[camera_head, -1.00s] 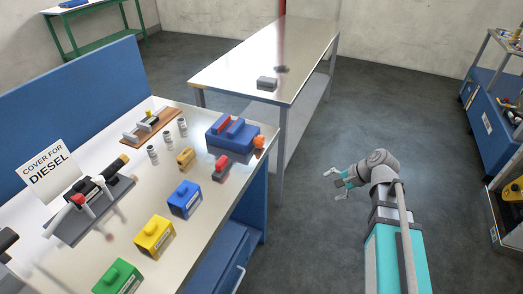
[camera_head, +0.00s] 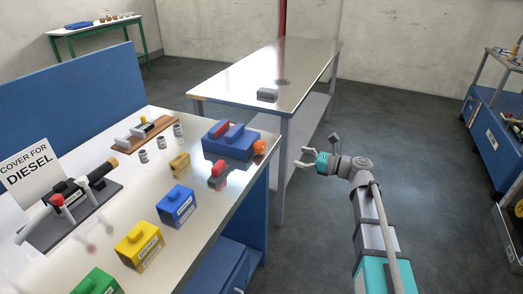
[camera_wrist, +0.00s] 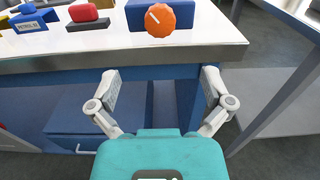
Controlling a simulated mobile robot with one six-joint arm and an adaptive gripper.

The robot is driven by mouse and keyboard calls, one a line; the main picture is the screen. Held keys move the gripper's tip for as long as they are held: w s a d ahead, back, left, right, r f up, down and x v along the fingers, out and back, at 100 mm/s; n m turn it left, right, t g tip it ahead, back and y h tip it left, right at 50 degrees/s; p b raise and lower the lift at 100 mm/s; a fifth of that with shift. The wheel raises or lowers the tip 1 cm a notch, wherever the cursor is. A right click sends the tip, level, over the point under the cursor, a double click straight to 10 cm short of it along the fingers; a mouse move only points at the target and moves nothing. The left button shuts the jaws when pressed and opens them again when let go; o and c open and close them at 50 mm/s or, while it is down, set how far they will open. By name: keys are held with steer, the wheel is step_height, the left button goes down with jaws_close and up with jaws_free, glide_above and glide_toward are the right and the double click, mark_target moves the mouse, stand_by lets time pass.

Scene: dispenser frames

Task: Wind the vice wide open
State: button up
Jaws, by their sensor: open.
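The blue vice (camera_head: 230,141) sits at the far right corner of the workbench, with a red part between its blue blocks. Its orange knob (camera_head: 259,147) faces the bench's right edge. The knob also shows in the wrist view (camera_wrist: 160,20), round and scalloped, with a white line pointing to upper left. My gripper (camera_head: 306,158) is open and empty, to the right of the knob and apart from it. In the wrist view my gripper (camera_wrist: 156,90) has its fingers spread below the knob, in front of the bench edge. I cannot tell how far the vice jaws are apart.
A red-topped block (camera_head: 217,174), a yellow block (camera_head: 180,163), and blue (camera_head: 176,205), yellow (camera_head: 139,245) and green (camera_head: 95,283) boxes stand on the workbench (camera_head: 112,210). A second table (camera_head: 250,75) stands behind. The floor (camera_head: 400,150) right of the bench is clear.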

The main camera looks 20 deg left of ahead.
mark_target(264, 147)
steer(key=shift+a, duration=0.2)
steer(key=a, duration=0.9)
steer(key=w+a, duration=0.1)
steer(key=a, duration=0.3)
steer(key=shift+a, duration=0.2)
steer(key=shift+c, duration=0.3)
steer(key=c, duration=1.1)
